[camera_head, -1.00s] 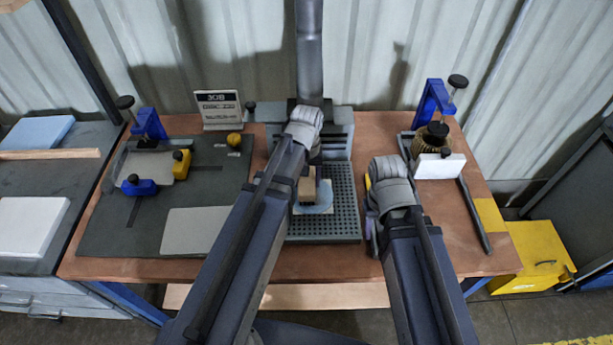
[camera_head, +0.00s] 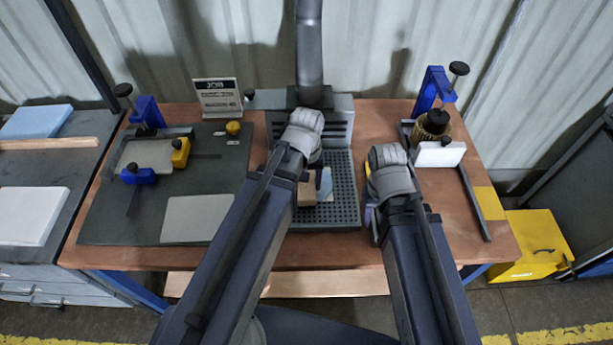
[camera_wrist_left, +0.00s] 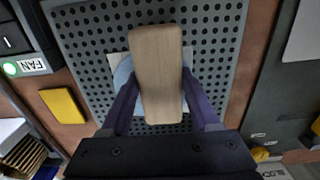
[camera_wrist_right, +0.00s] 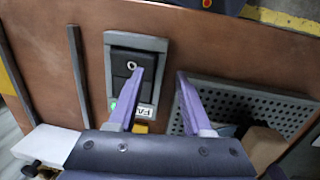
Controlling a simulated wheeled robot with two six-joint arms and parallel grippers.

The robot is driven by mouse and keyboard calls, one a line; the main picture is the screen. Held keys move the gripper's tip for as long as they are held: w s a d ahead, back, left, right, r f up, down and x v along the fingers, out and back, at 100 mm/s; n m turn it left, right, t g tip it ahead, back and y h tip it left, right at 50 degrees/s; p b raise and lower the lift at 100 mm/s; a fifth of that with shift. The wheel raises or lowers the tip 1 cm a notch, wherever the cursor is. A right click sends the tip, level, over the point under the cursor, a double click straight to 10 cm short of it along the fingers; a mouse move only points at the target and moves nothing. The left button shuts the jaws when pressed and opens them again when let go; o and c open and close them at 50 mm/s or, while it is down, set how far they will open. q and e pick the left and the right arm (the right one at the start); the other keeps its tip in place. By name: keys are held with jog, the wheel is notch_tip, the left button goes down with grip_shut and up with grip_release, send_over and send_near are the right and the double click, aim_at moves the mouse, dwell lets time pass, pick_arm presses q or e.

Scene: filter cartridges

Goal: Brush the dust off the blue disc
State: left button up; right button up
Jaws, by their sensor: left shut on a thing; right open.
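My left gripper (camera_wrist_left: 158,95) is shut on a wooden block-shaped brush (camera_wrist_left: 157,60), which also shows in the head view (camera_head: 306,193). The brush is over the light blue disc (camera_wrist_left: 123,73) and hides most of it. The disc's right part shows beside the brush in the head view (camera_head: 326,181). It lies on a pale sheet on the perforated grey grille (camera_wrist_left: 215,50). Whether the bristles touch it, and any dust, I cannot tell. My right gripper (camera_wrist_right: 160,75) is open and empty, above the fan switch box (camera_wrist_right: 135,65) right of the grille.
An extraction duct (camera_head: 309,50) stands behind the grille. A dark mat (camera_head: 110,215) on the left holds a grey plate (camera_head: 197,219) and blue and yellow clamps. A blue clamp stand (camera_head: 433,90), brown round brush (camera_head: 431,127) and white block (camera_head: 438,154) stand at right.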

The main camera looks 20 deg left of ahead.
pick_arm(q)
jog(key=shift+s+d, duration=0.15)
jog(key=shift+s, duration=0.5)
jog(key=shift+w+d, duration=0.2)
jog(key=shift+d, duration=0.15)
pick_arm(e)
jog(key=shift+f, duration=0.1)
pick_arm(q)
jog(key=shift+d, duration=0.3)
jog(key=shift+w, duration=0.15)
jog(key=shift+w+a, duration=0.25)
jog(key=shift+w, duration=0.5)
jog(key=shift+w+a, duration=0.2)
jog(key=shift+w, duration=0.5)
jog(key=shift+w, duration=0.1)
jog(key=shift+w+a+f, duration=0.1)
jog(key=shift+w+a, duration=0.15)
jog(key=shift+w, duration=0.5)
jog(key=shift+w+a, duration=0.2)
jog(key=shift+w, duration=0.5)
